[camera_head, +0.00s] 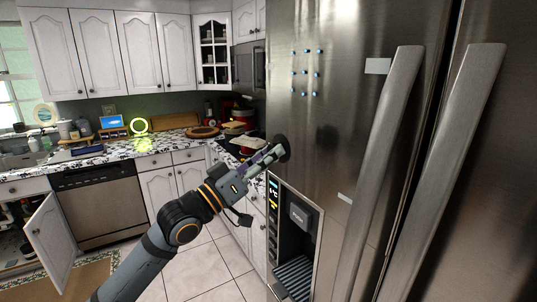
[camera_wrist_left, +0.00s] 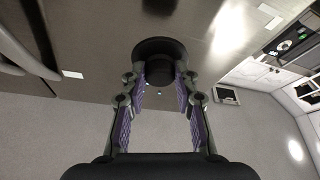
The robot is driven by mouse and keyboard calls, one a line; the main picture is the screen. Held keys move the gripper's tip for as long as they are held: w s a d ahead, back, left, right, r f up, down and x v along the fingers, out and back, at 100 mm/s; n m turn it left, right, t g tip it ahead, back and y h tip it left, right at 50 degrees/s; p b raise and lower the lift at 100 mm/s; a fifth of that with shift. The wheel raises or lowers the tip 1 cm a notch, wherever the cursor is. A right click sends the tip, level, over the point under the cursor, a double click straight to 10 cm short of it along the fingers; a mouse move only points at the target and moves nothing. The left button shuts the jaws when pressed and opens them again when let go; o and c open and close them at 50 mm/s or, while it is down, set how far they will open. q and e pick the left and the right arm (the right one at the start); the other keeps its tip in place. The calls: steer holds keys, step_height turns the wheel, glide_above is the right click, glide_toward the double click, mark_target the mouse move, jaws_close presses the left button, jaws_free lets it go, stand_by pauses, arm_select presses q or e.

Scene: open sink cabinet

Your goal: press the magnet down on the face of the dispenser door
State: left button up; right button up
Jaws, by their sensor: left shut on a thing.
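A black round magnet (camera_head: 283,148) is at the steel face of the dispenser door (camera_head: 315,150), just above the dispenser recess (camera_head: 297,240). My left gripper (camera_head: 270,155) reaches in from the left and is shut on the magnet. In the left wrist view, the magnet (camera_wrist_left: 160,49) sits between the two fingertips (camera_wrist_left: 160,78), with its wide disc toward the door face (camera_wrist_left: 105,30). I cannot tell for sure whether the disc touches the steel. My right gripper is in neither view.
Two long door handles (camera_head: 385,160) stand out right of the magnet. Small blue-lit marks (camera_head: 305,73) and pale labels (camera_head: 377,66) are on the door. A counter (camera_head: 150,150) and an open sink cabinet door (camera_head: 48,240) are at the left.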

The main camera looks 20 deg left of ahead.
mark_target(283, 157)
arm_select(q)
steer(key=shift+w+d+f+b, duration=0.1)
steer(key=shift+w+d+b, duration=0.15)
steer(key=shift+w+d, duration=0.9)
steer(key=shift+w+d+b, duration=0.25)
steer(key=shift+w+d, duration=0.6)
steer(key=shift+w, duration=0.55)
steer(key=shift+w+d, duration=0.15)
steer(key=shift+w, duration=0.05)
steer(key=o, duration=1)
steer(key=shift+o, duration=0.6)
steer(key=s+a, duration=0.3)
steer(key=s, duration=0.1)
steer(key=shift+s+a, duration=0.35)
steer(key=shift+s, duration=0.05)
steer(key=shift+w, duration=0.1)
